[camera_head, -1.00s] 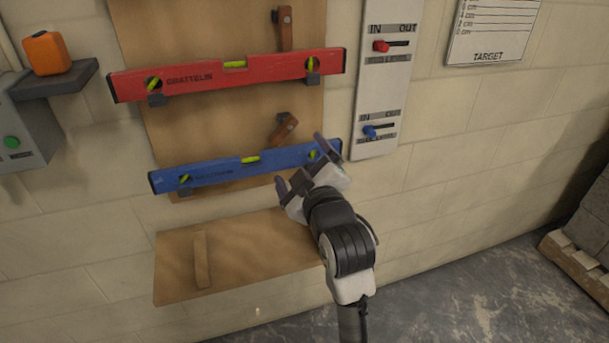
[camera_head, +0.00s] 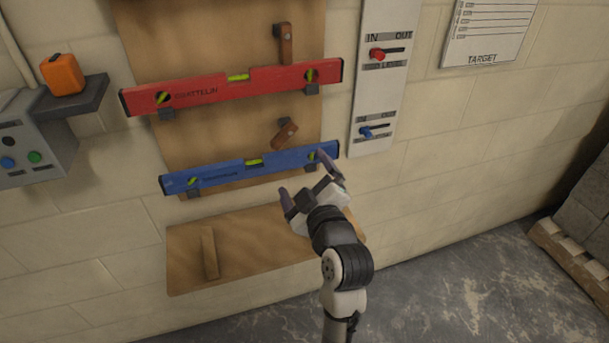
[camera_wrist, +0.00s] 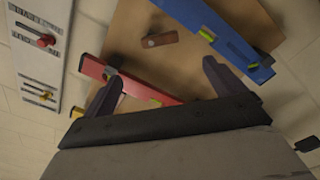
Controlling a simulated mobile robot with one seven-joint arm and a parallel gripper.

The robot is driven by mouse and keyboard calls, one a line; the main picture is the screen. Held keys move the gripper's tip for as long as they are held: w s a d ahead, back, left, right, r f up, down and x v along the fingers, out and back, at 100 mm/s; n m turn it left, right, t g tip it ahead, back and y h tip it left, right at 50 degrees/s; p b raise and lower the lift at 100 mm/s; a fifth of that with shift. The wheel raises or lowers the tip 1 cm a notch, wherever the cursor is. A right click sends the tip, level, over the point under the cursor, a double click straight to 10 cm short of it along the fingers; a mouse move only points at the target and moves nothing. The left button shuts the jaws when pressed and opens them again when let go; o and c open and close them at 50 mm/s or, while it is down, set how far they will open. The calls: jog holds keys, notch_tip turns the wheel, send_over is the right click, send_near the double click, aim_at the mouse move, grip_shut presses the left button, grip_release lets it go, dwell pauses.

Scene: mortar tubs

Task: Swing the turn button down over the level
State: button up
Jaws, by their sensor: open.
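The blue level (camera_head: 225,171) rests on brackets on the wooden wall board and also shows in the wrist view (camera_wrist: 225,42). A small wooden turn button (camera_head: 285,133) sits just above it, tilted, its lower end toward the left and apart from the level; it also shows in the wrist view (camera_wrist: 160,39). The red level (camera_head: 225,88) hangs above, with a second turn button (camera_head: 285,43) standing upright over it. My gripper (camera_head: 303,175) is open and empty in front of the blue level's right part, below the tilted button. Its spread fingers show in the wrist view (camera_wrist: 163,72).
A white panel (camera_head: 382,85) with red and blue sliders is right of the board. A wooden shelf (camera_head: 250,250) with a short wooden strip (camera_head: 209,252) is below. A grey box (camera_head: 35,140) and an orange item (camera_head: 62,74) are at left.

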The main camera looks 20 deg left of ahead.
aim_at(284, 135)
jog(key=shift+c, duration=0.2)
jog(key=shift+a, duration=0.25)
jog(key=c, duration=0.5)
jog(key=shift+a+r, duration=0.1)
jog(key=shift+a, duration=0.25)
jog(key=shift+c, duration=1)
jog(key=shift+g+h, duration=0.4)
jog(key=shift+h, duration=0.3)
jog(key=a, duration=0.1)
jog(key=a+r, duration=0.1)
jog(key=a+r+p, duration=0.1)
jog(key=shift+a, duration=0.35)
jog(key=c, duration=1)
jog(key=shift+m+h, duration=0.6)
jog(key=shift+h, duration=0.1)
jog(key=a+r, duration=0.1)
jog(key=s+a+r, duration=0.1)
jog(key=a+r, duration=0.1)
jog(key=shift+p, duration=0.4)
grip_shut()
jog(key=w+a+f+p, duration=0.2)
jog(key=w+f+p, duration=0.1)
jog(key=w, duration=0.7)
jog(key=shift+f+m+h, duration=0.3)
jog(key=shift+f+m, duration=0.1)
jog(key=shift+f, duration=0.2)
